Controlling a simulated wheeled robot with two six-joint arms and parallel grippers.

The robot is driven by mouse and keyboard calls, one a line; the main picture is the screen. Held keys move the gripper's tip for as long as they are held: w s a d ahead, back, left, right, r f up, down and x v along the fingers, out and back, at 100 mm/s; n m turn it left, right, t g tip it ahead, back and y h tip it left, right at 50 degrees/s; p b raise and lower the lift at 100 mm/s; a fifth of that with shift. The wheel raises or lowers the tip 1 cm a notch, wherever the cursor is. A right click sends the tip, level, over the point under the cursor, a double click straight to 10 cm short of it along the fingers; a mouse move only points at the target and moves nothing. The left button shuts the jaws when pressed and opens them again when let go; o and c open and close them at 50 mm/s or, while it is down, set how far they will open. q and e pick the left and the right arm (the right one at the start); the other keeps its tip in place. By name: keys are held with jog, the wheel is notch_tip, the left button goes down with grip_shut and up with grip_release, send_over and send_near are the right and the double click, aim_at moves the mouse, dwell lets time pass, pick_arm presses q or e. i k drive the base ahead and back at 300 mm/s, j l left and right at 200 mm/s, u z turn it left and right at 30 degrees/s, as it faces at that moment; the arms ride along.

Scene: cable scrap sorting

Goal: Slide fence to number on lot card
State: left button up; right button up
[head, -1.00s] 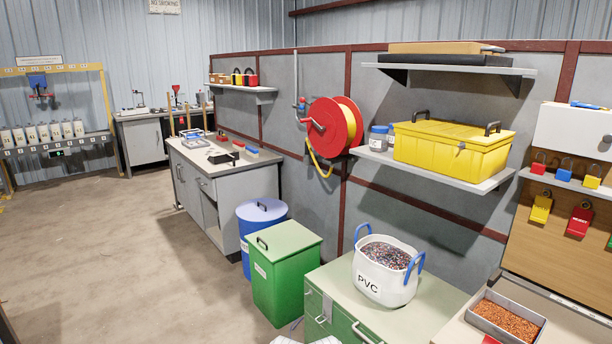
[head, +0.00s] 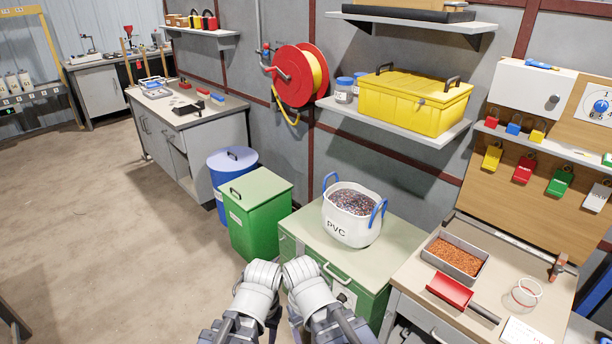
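I cannot make out a fence with a number scale in the head view. A white card or sheet (head: 522,332) with faint print lies at the front of the right bench, cut by the lower picture edge. Its print is too small to read, so I cannot tell whether it is the lot card. My two arms show at the bottom middle, raised side by side in front of the green cabinet. No gripper fingers show on either arm.
The right bench holds a tray of copper granules (head: 454,256), a red scoop (head: 450,289) and a clear cup (head: 526,292). A PVC bag (head: 350,230) stands on the green cabinet (head: 300,225). A green bin (head: 258,220) stands left. Floor at left is clear.

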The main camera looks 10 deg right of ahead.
aim_at(561, 259)
jog(key=z, duration=1.95)
jog(key=i+l+u, duration=0.1)
jog(key=i+l, duration=0.2)
jog(key=i, duration=0.15)
jog(key=i+l+u, duration=0.15)
jog(key=i+l, duration=0.15)
jog(key=i, duration=0.15)
